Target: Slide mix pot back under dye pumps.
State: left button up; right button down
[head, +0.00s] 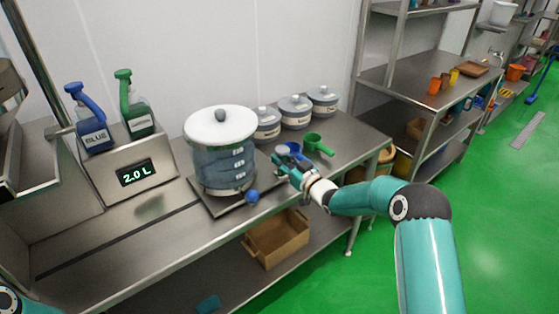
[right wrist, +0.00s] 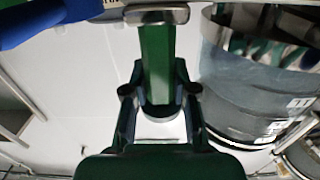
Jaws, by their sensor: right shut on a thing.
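The mix pot (head: 224,168) is a clear tub of bluish liquid with a white lid. It stands upright on a flat steel plate (head: 216,207) on the bench, to the right of the dye pumps. The blue pump (head: 92,135) and green pump (head: 138,120) stand on a steel housing. My right gripper (head: 281,163) is right of the pot, low over the bench. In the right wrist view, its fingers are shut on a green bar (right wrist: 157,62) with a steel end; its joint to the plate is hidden. The pot (right wrist: 250,85) shows beside it. My left gripper is out of view.
A blue scoop (head: 292,147) and green scoop (head: 316,143) lie near my right gripper. Lidded jars (head: 296,111) stand behind. The bench left of the pot is clear, with a dark slot (head: 110,243).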

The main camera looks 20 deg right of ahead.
aim_at(250, 181)
jog(key=shift+s+a, duration=0.1)
jog(key=shift+a, duration=0.35)
jog(key=shift+d, duration=0.15)
jog(key=shift+s+a+f+b, duration=0.15)
jog(key=shift+a+b, duration=0.2)
jog(key=shift+b, duration=0.2)
jog(key=s+a+b, duration=0.1)
jog(key=a+b, duration=0.1)
jog(key=a, duration=0.1)
jog(key=s+a+b, duration=0.1)
jog(key=a+b, duration=0.2)
jog(key=a, duration=0.1)
jog(key=s+a+b, duration=0.1)
jog(key=a+b, duration=0.2)
jog(key=shift+s+a+f, duration=0.2)
jog(key=shift+s+f, duration=0.15)
jog(key=shift+s, duration=0.05)
jog(key=s+a+b, duration=0.1)
jog(key=a, duration=0.2)
jog(key=s+a+b, duration=0.1)
jog(key=a+b, duration=0.1)
jog(key=a, duration=0.1)
jog(key=s+a+b, duration=0.1)
jog(key=a+b, duration=0.1)
jog(key=a, duration=0.1)
jog(key=shift+s+r, duration=0.15)
jog(key=shift+r, duration=0.15)
jog(key=shift+s+a+r, duration=0.1)
jog(key=shift+s+a, duration=0.1)
jog(key=shift+a, duration=0.25)
